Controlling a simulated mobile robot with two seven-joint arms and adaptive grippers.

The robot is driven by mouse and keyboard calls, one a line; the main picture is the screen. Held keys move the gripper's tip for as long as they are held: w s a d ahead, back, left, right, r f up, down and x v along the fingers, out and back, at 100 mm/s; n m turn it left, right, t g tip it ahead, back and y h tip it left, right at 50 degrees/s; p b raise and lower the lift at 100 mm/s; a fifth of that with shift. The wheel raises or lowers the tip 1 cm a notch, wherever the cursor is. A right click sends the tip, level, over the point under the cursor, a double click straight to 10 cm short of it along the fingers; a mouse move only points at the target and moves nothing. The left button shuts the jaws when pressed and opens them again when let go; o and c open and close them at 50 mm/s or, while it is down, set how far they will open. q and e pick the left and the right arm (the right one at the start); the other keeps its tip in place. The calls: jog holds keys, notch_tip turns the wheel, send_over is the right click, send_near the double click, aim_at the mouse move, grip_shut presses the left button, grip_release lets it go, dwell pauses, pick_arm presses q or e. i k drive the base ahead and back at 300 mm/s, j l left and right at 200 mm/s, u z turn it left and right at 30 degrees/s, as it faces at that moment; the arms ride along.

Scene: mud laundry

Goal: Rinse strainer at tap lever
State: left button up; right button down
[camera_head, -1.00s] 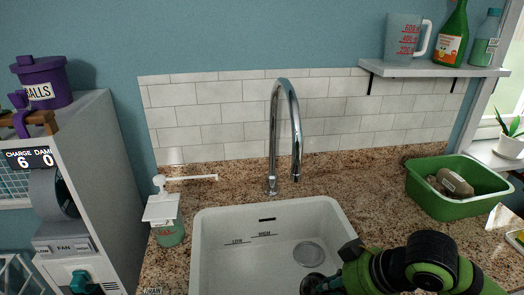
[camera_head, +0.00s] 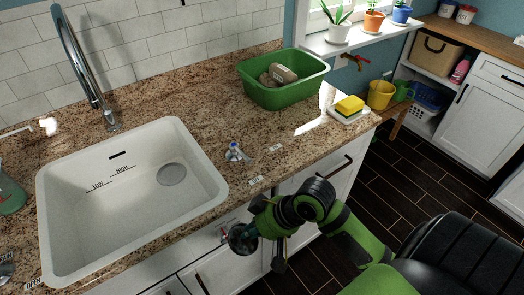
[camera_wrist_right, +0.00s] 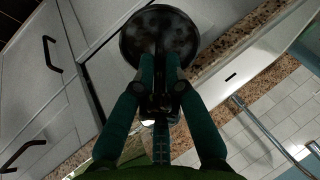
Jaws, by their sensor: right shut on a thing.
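My right gripper (camera_head: 256,229) is in front of the counter edge, beside the white cabinet front and right of the sink. It is shut on a dark round strainer (camera_head: 239,239). In the right wrist view the strainer (camera_wrist_right: 158,38) shows as a dark, dotted disc beyond the closed fingers (camera_wrist_right: 160,88). A small chrome lever (camera_head: 235,152) with a coloured mark stands on the counter at the sink's right side, above and apart from the gripper. The tall chrome tap (camera_head: 88,75) stands behind the white sink (camera_head: 130,205). No water shows. My left gripper is not in view.
A green tub (camera_head: 283,92) holding brown lumps stands at the back of the counter. A yellow sponge (camera_head: 349,104) lies on a white dish at the right end. Small labels lie near the lever. The sink looks empty, with a grey round drain (camera_head: 172,174).

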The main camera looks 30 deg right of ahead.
aim_at(235, 149)
jog(key=l, duration=1.15)
jog(key=l+u, duration=0.1)
jog(key=l, duration=1.1)
